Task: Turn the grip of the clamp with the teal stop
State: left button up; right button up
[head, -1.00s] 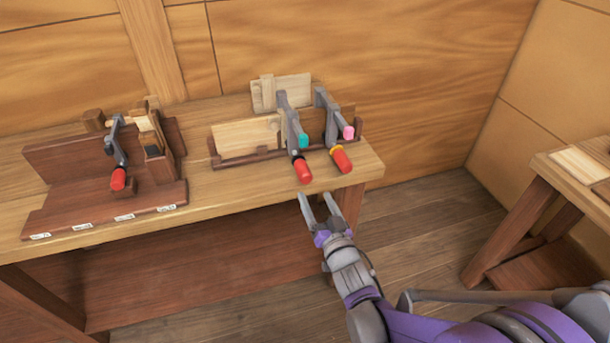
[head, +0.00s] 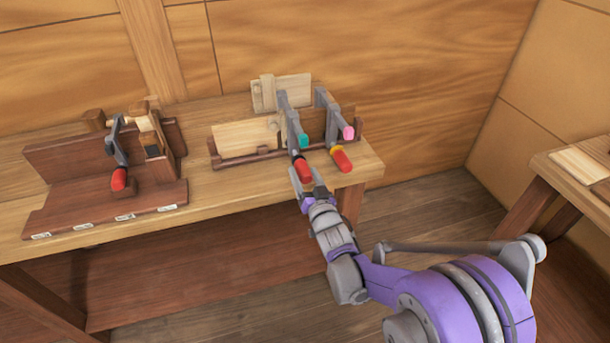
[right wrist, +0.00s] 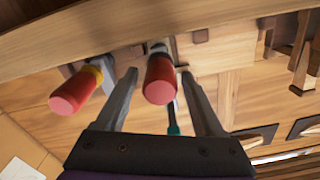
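The clamp with the teal stop (head: 303,140) stands on the rack, its red grip (head: 302,170) pointing out past the rack's front. My right gripper (head: 308,183) is at this grip. In the right wrist view, the open fingers (right wrist: 158,90) are on either side of the red grip (right wrist: 160,80), with a visible gap on each side. The teal stop (right wrist: 173,128) shows there below the grip. A second clamp with a pink stop (head: 348,133) and a red grip with a yellow collar (head: 341,160) stands to the right. My left gripper is out of view.
The wooden rack (head: 215,152) holds pale boards on the bench (head: 230,187). A dark wooden stand (head: 60,210) with another red-gripped clamp (head: 118,160) is at the left. Another table (head: 550,170) is at the right. The second red grip (right wrist: 77,90) is close outside one right finger.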

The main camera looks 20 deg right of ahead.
grip_shut()
jog(key=shift+n, duration=0.3)
jog(key=n, duration=0.3)
jog(key=shift+n+b, duration=0.3)
jog(key=shift+n, duration=2.1)
jog(key=shift+o, duration=1)
grip_release()
